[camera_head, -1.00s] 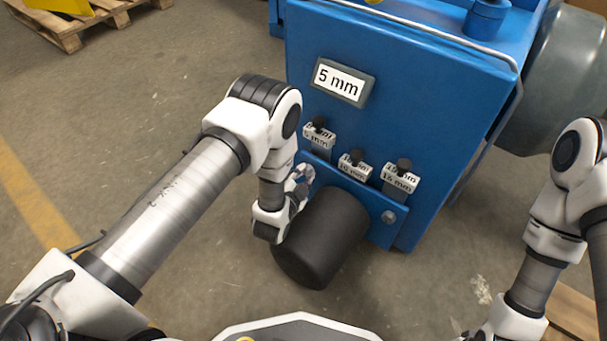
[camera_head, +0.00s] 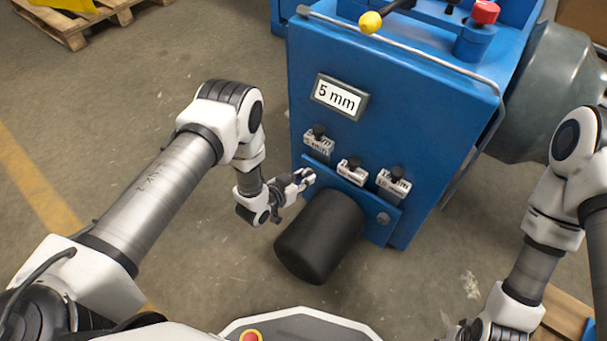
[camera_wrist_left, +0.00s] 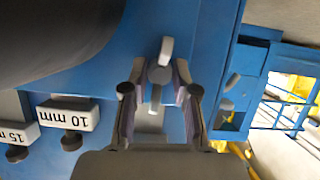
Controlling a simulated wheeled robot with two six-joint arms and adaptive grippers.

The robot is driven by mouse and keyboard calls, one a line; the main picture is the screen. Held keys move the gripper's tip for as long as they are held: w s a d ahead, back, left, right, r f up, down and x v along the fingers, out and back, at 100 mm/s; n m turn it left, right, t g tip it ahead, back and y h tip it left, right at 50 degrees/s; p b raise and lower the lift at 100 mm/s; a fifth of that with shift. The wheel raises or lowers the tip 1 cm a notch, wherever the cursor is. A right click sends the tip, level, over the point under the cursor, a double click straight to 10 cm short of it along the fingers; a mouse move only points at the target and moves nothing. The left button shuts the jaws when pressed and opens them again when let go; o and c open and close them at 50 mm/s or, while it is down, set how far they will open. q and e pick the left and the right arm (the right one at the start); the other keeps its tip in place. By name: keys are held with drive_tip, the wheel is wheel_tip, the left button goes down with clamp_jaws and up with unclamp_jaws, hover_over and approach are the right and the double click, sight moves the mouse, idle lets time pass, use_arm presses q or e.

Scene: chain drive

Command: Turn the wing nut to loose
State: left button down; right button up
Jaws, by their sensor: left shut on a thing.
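The wing nut (camera_wrist_left: 161,74) is grey with two wings and sits on the blue machine plate, in the left wrist view. Its wings point up and down in that picture, between my two fingers. My left gripper (camera_wrist_left: 160,95) is shut on it, a finger on each side. In the head view my left gripper (camera_head: 303,180) reaches the left edge of the lower blue plate (camera_head: 382,225), beside the black cylinder. There its fingers hide the wing nut. My right arm comes in at the lower right of the head view; its fingers do not show.
The black cylinder (camera_head: 320,238) sticks out close beside my left gripper. Tags on black knobs, including a 10 mm tag (camera_wrist_left: 68,115), hang nearby. A 5 mm sign (camera_head: 340,97) is above. Open floor (camera_head: 120,130) lies left of the machine (camera_head: 420,100).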

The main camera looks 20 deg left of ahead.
use_arm(q)
drive_tip(key=shift+a+n+h, duration=0.1)
drive_tip(key=shift+n+h, duration=0.3)
drive_tip(key=shift+n, duration=0.2)
drive_tip(key=shift+f+n+h, duration=0.1)
drive_tip(key=shift+n+h, duration=0.6)
drive_tip(key=shift+n, duration=0.2)
drive_tip(key=n+h+b, duration=0.2)
drive_tip(key=n, duration=0.1)
drive_tip(key=shift+w+a+f, duration=0.1)
drive_tip(key=n+h+b, duration=0.2)
drive_tip(key=n+b, duration=0.1)
drive_tip(key=n, duration=0.1)
drive_tip(key=shift+f+n, duration=0.1)
drive_tip(key=shift+n, duration=0.2)
drive_tip(key=shift+n+t+h+b, duration=0.6)
drive_tip(key=shift+n+b, duration=0.5)
drive_tip(key=shift+n, duration=0.5)
drive_tip(key=c, duration=1.1)
unclamp_jaws()
drive_tip(key=shift+w, duration=0.1)
drive_tip(key=shift+c, duration=0.2)
